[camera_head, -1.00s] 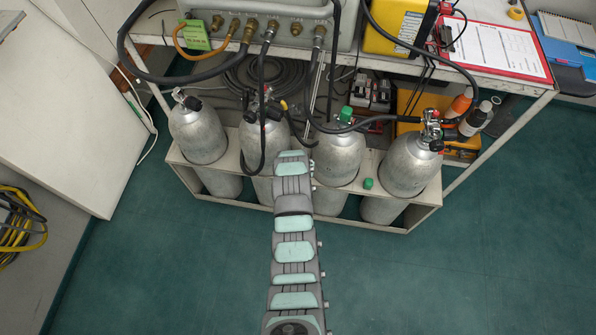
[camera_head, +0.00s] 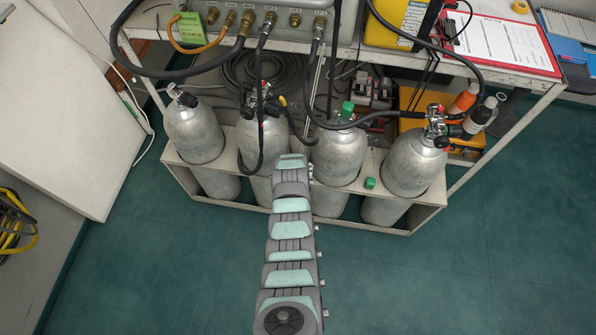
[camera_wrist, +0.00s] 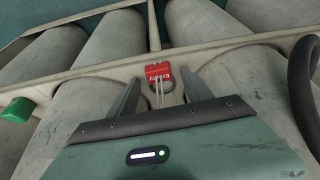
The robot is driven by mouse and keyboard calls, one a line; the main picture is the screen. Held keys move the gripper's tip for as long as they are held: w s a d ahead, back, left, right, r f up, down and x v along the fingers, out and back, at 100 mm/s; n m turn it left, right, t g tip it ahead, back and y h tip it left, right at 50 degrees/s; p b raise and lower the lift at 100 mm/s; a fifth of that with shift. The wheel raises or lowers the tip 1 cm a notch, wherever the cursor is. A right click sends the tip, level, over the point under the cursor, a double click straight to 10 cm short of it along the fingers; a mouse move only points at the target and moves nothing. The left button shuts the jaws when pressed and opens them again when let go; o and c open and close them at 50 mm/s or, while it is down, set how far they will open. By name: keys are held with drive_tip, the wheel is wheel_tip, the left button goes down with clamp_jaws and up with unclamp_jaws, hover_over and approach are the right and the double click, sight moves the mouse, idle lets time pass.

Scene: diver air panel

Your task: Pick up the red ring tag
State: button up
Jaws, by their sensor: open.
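The red ring tag (camera_wrist: 158,71), with pale lettering, shows in the wrist view against the pale rail of the cylinder rack. A metal ring (camera_wrist: 165,90) lies just below it. My gripper (camera_wrist: 158,82) is open in the wrist view, with one finger on each side of the tag's lower area. I see nothing held between the fingers. Whether the fingers are level with the tag in depth I cannot tell. In the head view my arm reaches over the rack, and the tag and fingers are hidden there.
Grey cylinders (camera_head: 407,163) stand in the pale rack (camera_head: 420,207). Black hoses (camera_head: 190,72) hang from the workbench above. The green floor in front is clear.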

drive_tip(key=shift+c, duration=0.4)
clamp_jaws()
